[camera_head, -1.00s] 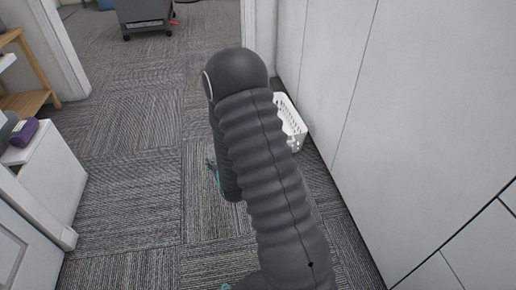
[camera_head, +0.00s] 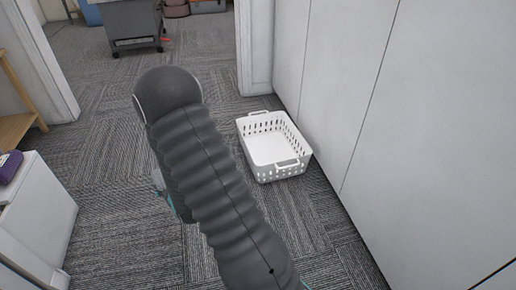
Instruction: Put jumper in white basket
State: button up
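The white basket (camera_head: 288,174) stands on the carpet right of the middle, close to the white wall panels. It has slotted sides and a handle at each end, and its visible inside looks empty. My arm covers the centre of the view, to the left of the basket. My gripper is hidden behind the arm, so its fingers and anything in them cannot be made out. A small light and teal bit shows at the arm's left edge; I cannot tell what it is. No jumper can be made out.
White panels (camera_head: 400,110) run along the right. A white cabinet (camera_head: 40,215) with a purple item (camera_head: 10,167) on top and a wooden shelf (camera_head: 18,95) stand at the left. A grey wheeled unit (camera_head: 133,22) is beyond the doorway. Carpet between is clear.

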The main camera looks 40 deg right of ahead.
aim_at(267, 147)
jog(key=i, duration=0.6)
jog(key=z, duration=2)
jog(key=i, duration=0.5)
